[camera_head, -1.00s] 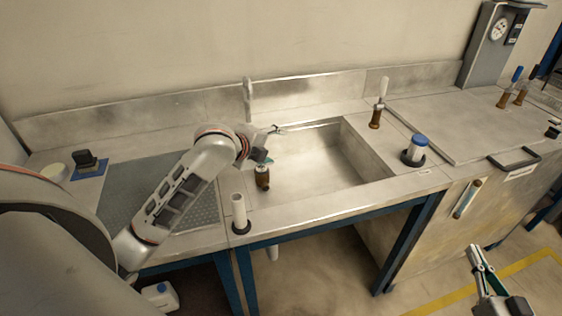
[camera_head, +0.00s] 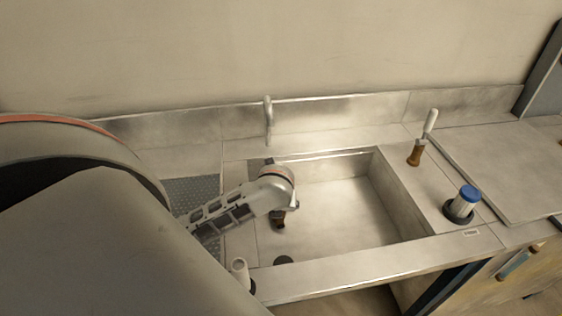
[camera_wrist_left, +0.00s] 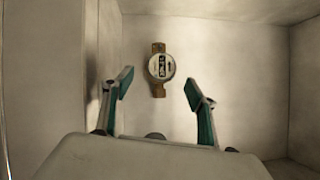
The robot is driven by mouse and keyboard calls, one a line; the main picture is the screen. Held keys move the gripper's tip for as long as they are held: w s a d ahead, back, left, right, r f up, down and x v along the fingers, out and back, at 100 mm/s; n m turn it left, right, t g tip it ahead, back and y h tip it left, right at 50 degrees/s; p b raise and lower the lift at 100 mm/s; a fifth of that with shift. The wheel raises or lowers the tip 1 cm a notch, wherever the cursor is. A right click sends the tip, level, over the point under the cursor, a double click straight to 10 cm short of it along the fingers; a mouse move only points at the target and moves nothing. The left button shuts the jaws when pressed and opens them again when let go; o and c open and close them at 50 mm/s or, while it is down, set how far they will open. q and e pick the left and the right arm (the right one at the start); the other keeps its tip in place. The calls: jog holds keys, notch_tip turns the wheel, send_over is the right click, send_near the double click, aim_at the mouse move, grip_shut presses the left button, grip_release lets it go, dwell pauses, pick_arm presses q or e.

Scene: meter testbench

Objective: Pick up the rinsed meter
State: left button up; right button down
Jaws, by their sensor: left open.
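The rinsed meter (camera_wrist_left: 160,67), with a round pale face, dark register and brass ends, is inside the sink (camera_head: 350,215). In the head view its brown body (camera_head: 278,221) shows just under my left wrist, and the rest is hidden. My left gripper (camera_wrist_left: 158,90) is open and empty, its two green-padded fingers pointing toward the meter. The meter appears between and beyond the fingertips, apart from them. My right gripper is out of view.
The sink walls surround the left gripper. A faucet (camera_head: 268,120) stands behind. A brown-based, white-topped tool (camera_head: 422,138) and a blue-capped cylinder (camera_head: 464,203) stand right of the sink. A white tube (camera_head: 241,272) stands at the front left.

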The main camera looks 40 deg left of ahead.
pick_arm(q)
jog(key=shift+x, duration=3.35)
grip_shut()
